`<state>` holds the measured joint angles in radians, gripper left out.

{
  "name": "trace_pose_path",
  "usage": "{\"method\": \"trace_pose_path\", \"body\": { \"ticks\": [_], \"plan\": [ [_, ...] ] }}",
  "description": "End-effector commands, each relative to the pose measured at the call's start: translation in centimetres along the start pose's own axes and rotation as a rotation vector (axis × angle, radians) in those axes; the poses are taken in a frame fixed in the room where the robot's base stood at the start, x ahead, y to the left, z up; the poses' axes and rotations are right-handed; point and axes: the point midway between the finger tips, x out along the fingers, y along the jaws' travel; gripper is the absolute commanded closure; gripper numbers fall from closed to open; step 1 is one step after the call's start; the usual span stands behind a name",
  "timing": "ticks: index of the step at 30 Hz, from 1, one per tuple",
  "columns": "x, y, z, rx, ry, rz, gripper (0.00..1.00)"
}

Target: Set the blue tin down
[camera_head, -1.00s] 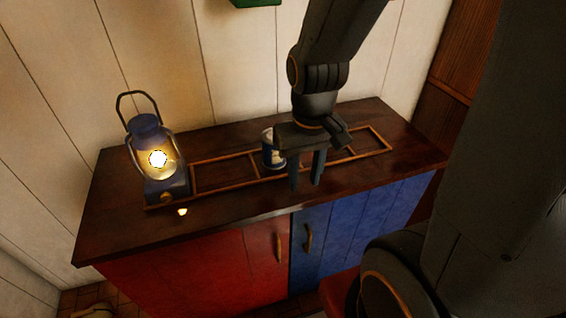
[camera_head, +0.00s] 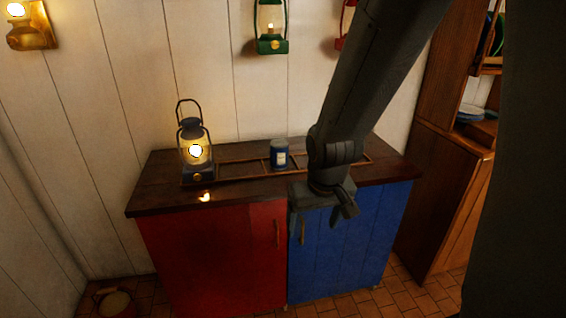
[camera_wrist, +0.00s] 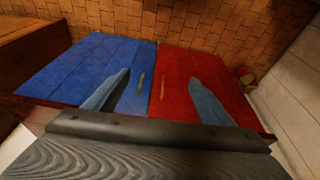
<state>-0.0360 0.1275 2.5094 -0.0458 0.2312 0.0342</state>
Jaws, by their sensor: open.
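The blue tin (camera_head: 279,154) with a pale label stands upright on the dark wooden counter top (camera_head: 160,190), in the wooden rack (camera_head: 240,167) near its middle. My gripper (camera_head: 322,212) is in front of the counter's front edge, to the right of the tin and apart from it. In the wrist view its two fingers (camera_wrist: 158,95) are spread with nothing between them, facing the cabinet doors and floor. The tin does not show in the wrist view.
A lit blue lantern (camera_head: 196,150) stands at the rack's left end. Below are a red door (camera_head: 215,255) and a blue door (camera_head: 355,240) with handles. A green lantern (camera_head: 271,30) hangs on the wall. A wooden cupboard (camera_head: 450,210) stands right.

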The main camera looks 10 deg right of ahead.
Motion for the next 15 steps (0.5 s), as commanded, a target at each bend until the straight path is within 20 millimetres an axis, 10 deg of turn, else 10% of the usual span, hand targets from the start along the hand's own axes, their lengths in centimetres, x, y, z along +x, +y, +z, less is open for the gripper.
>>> {"method": "trace_pose_path", "body": {
  "ticks": [6, 15],
  "plan": [
    [7.3, 2.9, -12.4, 0.007, 0.388, 0.020, 0.24],
    [11.0, 3.5, -25.7, -0.026, 0.937, -0.022, 0.24]
  ]
}}
